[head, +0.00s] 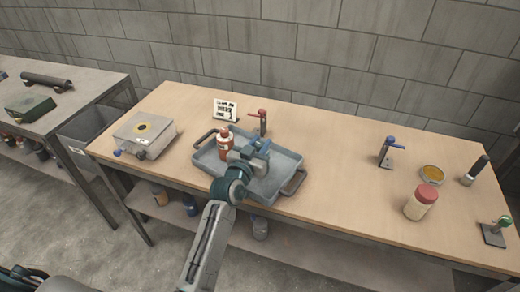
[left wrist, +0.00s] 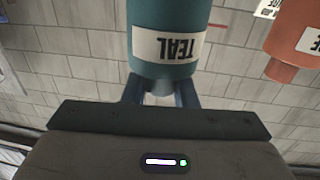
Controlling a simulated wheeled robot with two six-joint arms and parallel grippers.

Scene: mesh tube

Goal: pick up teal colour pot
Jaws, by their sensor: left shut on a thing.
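A teal pot with a white label reading TEAL fills the top middle of the left wrist view (left wrist: 165,62), where its label appears upside down. My left gripper (left wrist: 162,94) is shut on it, with a finger on either side. In the head view my left gripper (head: 250,155) is over the grey tray (head: 287,162). There it mostly hides the teal pot, and I cannot tell whether the pot touches the tray. A red-orange labelled pot (head: 226,143) stands in the tray just left of the gripper; it also shows at the right in the left wrist view (left wrist: 293,45). My right gripper is not in view.
A sign card (head: 225,109) and a red-topped stand (head: 262,122) are behind the tray. A grey box device (head: 146,133) sits left. At right are a blue-topped stand (head: 388,152), a red-lidded jar (head: 421,201) and a yellow dish (head: 432,174). The table's middle is clear.

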